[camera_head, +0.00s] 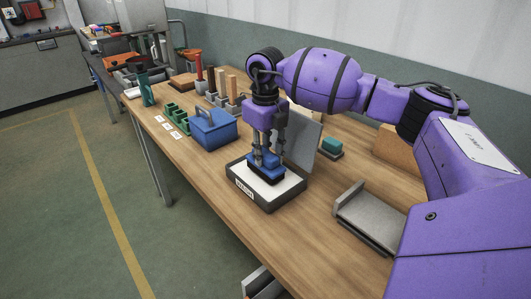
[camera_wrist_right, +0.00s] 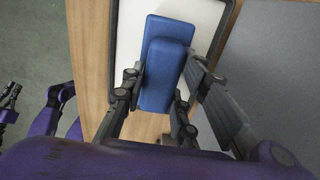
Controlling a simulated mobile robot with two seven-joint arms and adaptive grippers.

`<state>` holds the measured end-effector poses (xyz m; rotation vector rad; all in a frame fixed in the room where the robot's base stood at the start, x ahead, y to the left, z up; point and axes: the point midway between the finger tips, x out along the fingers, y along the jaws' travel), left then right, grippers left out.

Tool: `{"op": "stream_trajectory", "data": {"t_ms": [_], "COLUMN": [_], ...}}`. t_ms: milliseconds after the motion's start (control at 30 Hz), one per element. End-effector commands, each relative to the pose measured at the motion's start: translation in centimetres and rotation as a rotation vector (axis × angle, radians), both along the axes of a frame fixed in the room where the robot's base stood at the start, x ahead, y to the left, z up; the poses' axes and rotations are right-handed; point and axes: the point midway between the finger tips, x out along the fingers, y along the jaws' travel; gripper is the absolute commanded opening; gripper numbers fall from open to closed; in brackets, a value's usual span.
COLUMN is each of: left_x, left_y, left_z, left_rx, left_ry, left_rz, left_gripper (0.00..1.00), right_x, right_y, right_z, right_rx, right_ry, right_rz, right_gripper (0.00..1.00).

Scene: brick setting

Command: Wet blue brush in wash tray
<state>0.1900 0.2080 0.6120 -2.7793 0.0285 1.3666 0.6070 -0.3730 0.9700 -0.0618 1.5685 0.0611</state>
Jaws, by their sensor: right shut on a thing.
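The blue brush (camera_head: 266,172) is a block with a narrower blue grip on top and a dark underside. My right gripper (camera_head: 265,158) is shut on its grip and points down. In the right wrist view the brush (camera_wrist_right: 158,92) sits between the two fingers. The brush is over the white inside of the wash tray (camera_head: 284,203), a dark-rimmed shallow tray with a small label in front. I cannot tell whether the underside touches the tray floor. My left gripper (camera_wrist_right: 10,98) shows only partly at the left edge of the right wrist view.
A grey upright panel (camera_head: 301,143) stands behind the tray. A blue caddy (camera_head: 211,131) and green holders (camera_head: 178,118) stand to the left. A teal block (camera_head: 332,145) lies behind right, and a grey metal stand (camera_head: 366,219) is at right. Bare wood lies in front.

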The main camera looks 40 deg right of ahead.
Motion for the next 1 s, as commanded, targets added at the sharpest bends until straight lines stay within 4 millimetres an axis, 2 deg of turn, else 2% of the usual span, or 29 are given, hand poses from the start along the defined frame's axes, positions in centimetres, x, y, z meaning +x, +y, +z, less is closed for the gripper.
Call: {"op": "stream_trajectory", "data": {"t_ms": [1000], "left_x": [0.07], "left_y": [-0.04], "left_z": [-0.03], "left_rx": [0.000], "left_ry": [-0.003], "left_rz": [0.000], "left_gripper": [0.00], "right_x": [0.00], "right_y": [0.01], "right_z": [-0.95], "right_rx": [0.000], "right_ry": [0.000], "right_rz": [0.000], "right_gripper": [0.03]}}
